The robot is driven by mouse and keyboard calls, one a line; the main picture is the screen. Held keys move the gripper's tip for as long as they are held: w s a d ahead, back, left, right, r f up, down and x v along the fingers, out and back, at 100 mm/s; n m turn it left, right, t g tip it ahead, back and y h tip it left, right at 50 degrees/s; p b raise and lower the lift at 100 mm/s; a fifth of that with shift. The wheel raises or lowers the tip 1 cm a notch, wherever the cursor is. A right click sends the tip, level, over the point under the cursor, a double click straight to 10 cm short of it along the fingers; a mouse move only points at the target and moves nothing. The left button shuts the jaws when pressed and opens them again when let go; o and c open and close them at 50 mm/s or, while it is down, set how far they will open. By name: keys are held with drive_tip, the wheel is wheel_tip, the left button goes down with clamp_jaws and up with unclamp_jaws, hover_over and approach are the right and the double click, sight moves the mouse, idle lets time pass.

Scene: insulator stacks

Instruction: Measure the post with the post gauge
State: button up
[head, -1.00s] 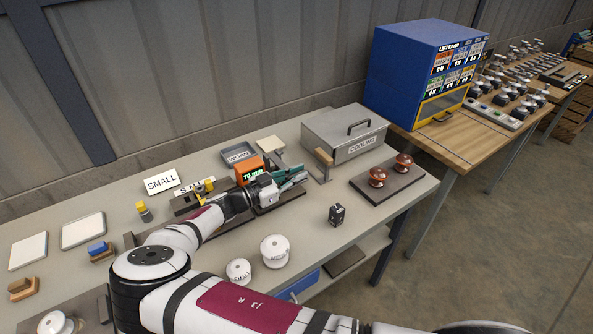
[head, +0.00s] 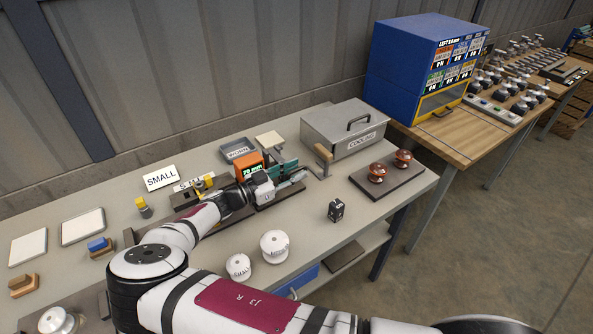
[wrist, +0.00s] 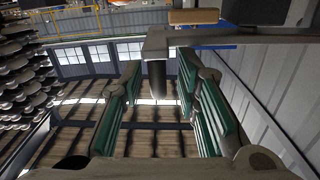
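The post gauge is an orange box (head: 249,164) with a lit display that seems to read 70 mm, on a dark base at the back of the bench. My gripper (head: 287,175) is beside it, to its right, with green-padded fingers. In the wrist view my gripper (wrist: 160,105) is open, its pads wide apart. A dark round post (wrist: 157,78) shows between the fingers, below a grey bar (wrist: 235,38); the pads do not appear to touch it. I cannot tell whether this is the task's post. My arm hides part of the gauge base.
A grey COOLING box (head: 345,130) stands behind right, with a wooden-handled tool (head: 323,155) before it. Brown insulators (head: 377,172) stand on a dark plate at right. A black block (head: 336,209) and white insulators (head: 275,246) stand in front. The WORN tray (head: 238,150) lies behind the gauge.

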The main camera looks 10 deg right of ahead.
drive_tip(key=v, duration=1.1)
drive_tip(key=shift+f, duration=0.1)
drive_tip(key=shift+d, duration=0.1)
drive_tip(key=s+d+r+n+g+y, duration=0.2)
drive_tip(key=s+d+r+g+y, duration=0.25)
drive_tip(key=d+r, duration=0.25)
drive_tip(key=s+d+r+n+g+y, duration=0.1)
drive_tip(key=s+d+r+g+y, duration=0.25)
drive_tip(key=d+r+y, duration=0.3)
drive_tip(key=s+d+r+n+t+y, duration=0.2)
drive_tip(key=s+r+n, duration=0.3)
drive_tip(key=s+r, duration=0.4)
drive_tip(key=s+d+r+n+t+y, duration=0.2)
drive_tip(key=s+r+n, duration=0.4)
drive_tip(key=s+r, duration=0.3)
drive_tip(key=shift+s+r+t+y+b, duration=0.3)
drive_tip(key=shift+s+t+y, duration=0.5)
drive_tip(key=shift+s+t, duration=1)
